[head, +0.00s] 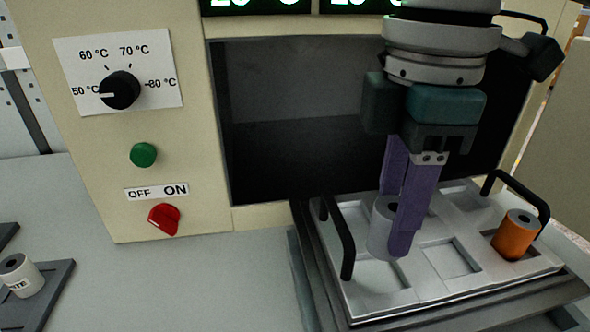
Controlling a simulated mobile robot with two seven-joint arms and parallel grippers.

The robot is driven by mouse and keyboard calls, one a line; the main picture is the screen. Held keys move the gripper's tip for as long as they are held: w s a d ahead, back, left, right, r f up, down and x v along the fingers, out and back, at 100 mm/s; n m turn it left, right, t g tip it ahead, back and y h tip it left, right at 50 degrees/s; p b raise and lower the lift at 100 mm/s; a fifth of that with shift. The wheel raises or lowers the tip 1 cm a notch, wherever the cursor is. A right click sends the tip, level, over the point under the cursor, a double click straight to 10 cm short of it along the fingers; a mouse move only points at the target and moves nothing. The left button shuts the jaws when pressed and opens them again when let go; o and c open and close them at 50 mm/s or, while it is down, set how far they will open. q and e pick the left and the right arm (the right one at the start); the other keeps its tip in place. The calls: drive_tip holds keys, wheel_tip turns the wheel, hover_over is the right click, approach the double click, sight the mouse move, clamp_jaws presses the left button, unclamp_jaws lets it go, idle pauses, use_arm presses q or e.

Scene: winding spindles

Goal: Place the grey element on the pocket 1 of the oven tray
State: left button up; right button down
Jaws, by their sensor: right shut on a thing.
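My right gripper (395,245) reaches down from the top with purple fingers and is shut on the grey element (380,232). The element is a small upright cylinder, partly hidden by the fingers. It is over the front left part of the oven tray (440,304); I cannot tell whether its base touches the pocket floor. The tray is light grey with several square pockets and two black handles. No pocket numbers are readable. My left gripper is not in view.
An orange element (514,236) stands in a pocket at the tray's right, beside a black handle (530,195). The open oven (290,130) is behind. A white labelled element (20,278) stands on a dark plate at far left. The left control panel has a knob (120,90).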

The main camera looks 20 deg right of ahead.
sight(395, 206)
drive_tip(key=shift+f+b, duration=0.35)
drive_tip(key=shift+f, duration=2.1)
drive_tip(key=shift+f, duration=0.1)
drive_tip(key=shift+c, duration=1.9)
unclamp_jaws()
wheel_tip(395, 206, up, 11)
drive_tip(key=shift+r+p, duration=0.1)
drive_tip(key=shift+p, duration=0.7)
drive_tip(key=shift+r, duration=0.55)
